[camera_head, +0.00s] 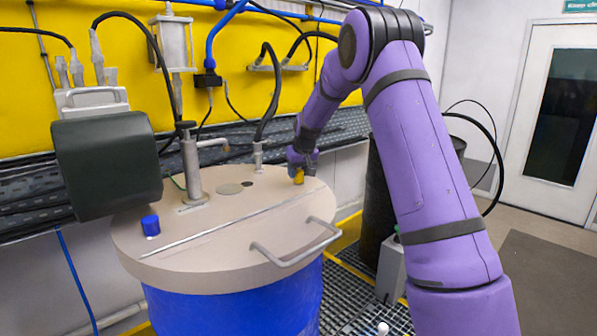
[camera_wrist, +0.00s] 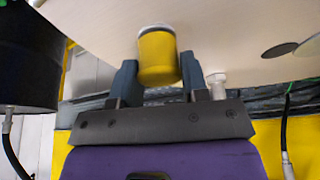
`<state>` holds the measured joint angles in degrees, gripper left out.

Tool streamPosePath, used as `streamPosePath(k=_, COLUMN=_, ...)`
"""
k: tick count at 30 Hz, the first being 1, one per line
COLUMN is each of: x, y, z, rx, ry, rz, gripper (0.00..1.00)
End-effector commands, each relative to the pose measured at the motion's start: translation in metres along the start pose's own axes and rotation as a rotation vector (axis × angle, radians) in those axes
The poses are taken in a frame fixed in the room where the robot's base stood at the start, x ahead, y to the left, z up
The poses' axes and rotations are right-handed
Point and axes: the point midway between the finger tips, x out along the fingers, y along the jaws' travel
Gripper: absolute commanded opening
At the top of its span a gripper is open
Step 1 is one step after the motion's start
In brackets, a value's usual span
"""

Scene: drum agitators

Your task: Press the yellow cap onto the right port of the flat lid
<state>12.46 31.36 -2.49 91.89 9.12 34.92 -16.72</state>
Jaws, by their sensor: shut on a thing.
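The flat lid (camera_head: 235,225) is a beige disc on top of a blue drum, and its surface fills the top of the wrist view (camera_wrist: 230,25). My gripper (camera_head: 300,165) is over the lid's back right part. It is shut on the yellow cap (camera_head: 298,177). In the wrist view the cap (camera_wrist: 158,60) sits between the two fingers of my gripper (camera_wrist: 158,72), with a pale, dark-edged rim at its lid end. The cap is at or very close to the lid; I cannot tell whether it touches. The port under it is hidden.
A blue cap (camera_head: 151,226) is at the lid's left. A metal pipe fitting (camera_head: 192,165) and a hose connector (camera_head: 258,155) rise from its back. A handle (camera_head: 295,246) is on the front right edge. A dark motor (camera_head: 108,165) overhangs the left. A black barrel (camera_head: 380,195) stands at right.

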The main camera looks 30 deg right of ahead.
Motion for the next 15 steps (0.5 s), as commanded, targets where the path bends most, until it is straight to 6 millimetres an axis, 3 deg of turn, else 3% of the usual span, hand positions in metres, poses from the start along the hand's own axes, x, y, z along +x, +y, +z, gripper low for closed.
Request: streamPosePath(k=15, x=0.0054, y=0.0001, z=0.0022, rx=0.000, ry=0.000, rz=0.000, gripper=0.20)
